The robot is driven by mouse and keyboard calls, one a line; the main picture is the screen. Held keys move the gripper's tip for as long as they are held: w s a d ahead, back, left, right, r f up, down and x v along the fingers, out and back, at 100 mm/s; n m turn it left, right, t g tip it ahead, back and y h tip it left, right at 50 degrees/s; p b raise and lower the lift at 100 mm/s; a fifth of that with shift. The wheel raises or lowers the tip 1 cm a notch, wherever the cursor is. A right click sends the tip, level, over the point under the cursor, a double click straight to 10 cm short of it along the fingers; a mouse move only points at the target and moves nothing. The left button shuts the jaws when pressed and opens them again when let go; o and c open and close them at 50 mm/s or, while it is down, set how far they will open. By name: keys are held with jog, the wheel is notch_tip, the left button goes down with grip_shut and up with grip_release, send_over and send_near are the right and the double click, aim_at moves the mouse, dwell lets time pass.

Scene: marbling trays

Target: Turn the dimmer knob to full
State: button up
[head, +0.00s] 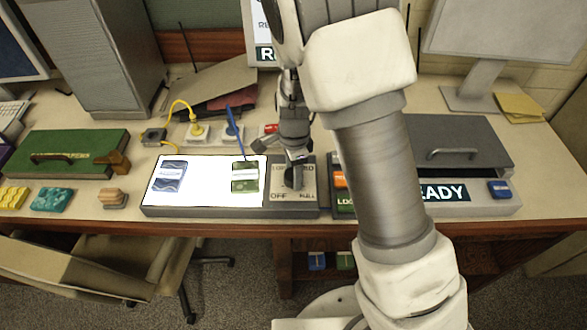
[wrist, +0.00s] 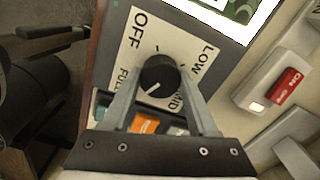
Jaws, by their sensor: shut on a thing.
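The black dimmer knob (wrist: 159,74) stands on a pale plate (wrist: 134,50) marked OFF, LOW, MID and FULL in the wrist view. Its white pointer line faces down and left there, between MID and FULL. My gripper (wrist: 158,80) has one finger on each side of the knob and is shut on it. In the head view my gripper (head: 296,158) reaches down onto the dimmer plate (head: 308,187) at the right end of the light panel (head: 222,201). The knob is mostly hidden there by my gripper.
The light panel glows bright white with a blue and a green packet (head: 245,177) on it. A red switch (wrist: 286,84) marked ON sits beside it. A grey lidded case (head: 455,142) stands right, a green case (head: 65,152) left. Yellow and blue cables lie behind.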

jog(key=shift+m, duration=0.5)
jog(key=o, duration=1.4)
notch_tip(320, 180, up, 17)
jog(key=shift+s+r+p, duration=0.15)
jog(key=shift+r+p, duration=0.05)
jog(key=shift+p, duration=0.7)
jog(key=shift+d+r, duration=0.1)
